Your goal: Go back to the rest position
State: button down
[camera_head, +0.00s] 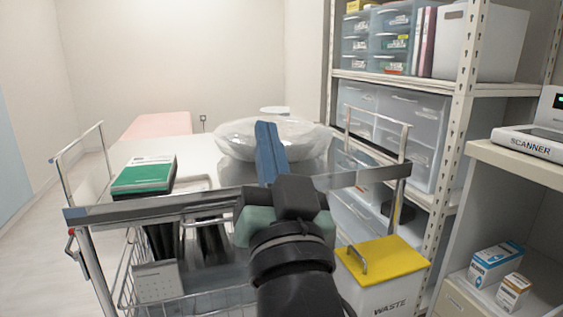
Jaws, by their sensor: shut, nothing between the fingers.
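My gripper (266,130) reaches forward from the bottom middle of the view, over the near rail of a metal trolley (130,210). Its blue fingers are together with nothing seen between them. They overlap a clear, plastic-looking bowl or bag (231,137) on the trolley top in the picture. I cannot tell whether they touch it. My wrist hides part of the trolley's near side.
A green and white box (145,175) lies on the trolley's left. A yellow-lidded waste bin (385,260) stands close at right. Shelving (462,110) and a counter with a scanner (530,140) bound the right side. Open floor (35,255) shows at left.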

jog(key=s+d+r+n+t+h+p, duration=0.1)
jog(key=s+r+t+h, duration=0.1)
jog(key=s+r, duration=0.55)
jog(key=s+d+r+t+h+p, duration=0.1)
jog(key=s+r+t+h+p, duration=0.15)
jog(key=s+r, duration=0.5)
notch_tip(320, 180, up, 38)
jog(key=w+p, duration=0.2)
jog(key=p, duration=3.4)
jog(key=shift+w+a+p, duration=0.3)
jog(key=shift+y, duration=0.25)
